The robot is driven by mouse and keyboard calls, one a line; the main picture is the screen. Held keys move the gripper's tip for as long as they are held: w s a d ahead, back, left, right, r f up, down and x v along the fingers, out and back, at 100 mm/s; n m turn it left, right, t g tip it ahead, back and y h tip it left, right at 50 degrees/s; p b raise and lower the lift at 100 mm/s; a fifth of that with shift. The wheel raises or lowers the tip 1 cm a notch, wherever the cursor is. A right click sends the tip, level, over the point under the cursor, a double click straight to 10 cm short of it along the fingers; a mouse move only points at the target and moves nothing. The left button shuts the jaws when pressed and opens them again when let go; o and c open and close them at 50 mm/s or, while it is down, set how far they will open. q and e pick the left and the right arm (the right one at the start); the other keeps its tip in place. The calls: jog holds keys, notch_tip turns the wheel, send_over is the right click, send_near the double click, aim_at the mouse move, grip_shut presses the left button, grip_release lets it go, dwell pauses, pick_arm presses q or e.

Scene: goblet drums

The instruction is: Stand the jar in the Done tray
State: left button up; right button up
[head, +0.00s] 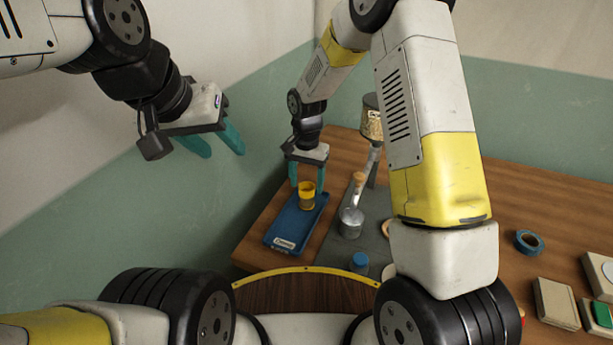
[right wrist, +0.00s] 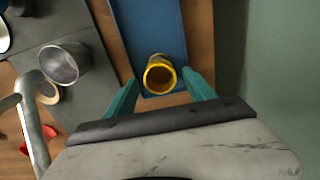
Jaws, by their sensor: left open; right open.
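A yellow open-topped jar (head: 307,195) stands upright in the far part of a blue tray (head: 281,232). The tray has a white label on its near end, too small to read surely. The right wrist view shows the jar (right wrist: 159,75) with its round mouth facing up, and the tray (right wrist: 148,25) around it. My right gripper (head: 308,178) is open just above and behind the jar, with one teal finger on each side. In the right wrist view its fingers (right wrist: 160,84) appear apart from the jar. My left gripper (head: 222,143) is open and empty, away to the left.
A blue cap (head: 360,260), a blue tape roll (head: 528,242) and boxes (head: 557,303) lie nearer and right. Walls border the table.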

jog(key=s+d+r+n+t, duration=0.1)
jog(key=s+d+r, duration=0.1)
jog(key=r, duration=0.6)
jog(key=s+d+r, duration=0.2)
jog(key=d+r, duration=0.1)
jog(key=r, duration=0.5)
jog(key=s+d+r+n+t, duration=0.1)
jog(key=s+d+r, duration=0.2)
jog(key=s, duration=0.3)
jog(key=s+d+r+n+t+y, duration=0.1)
jog(key=s+d+r+t, duration=0.1)
jog(key=s, duration=0.5)
jog(key=s+d+r+n+t+y, duration=0.1)
jog(key=s+d+r+n+t, duration=0.1)
jog(key=s+d+r, duration=0.2)
notch_tip(320, 180, up, 2)
jog(key=s, duration=0.3)
jog(key=shift+r, duration=0.2)
jog(key=shift+d, duration=0.1)
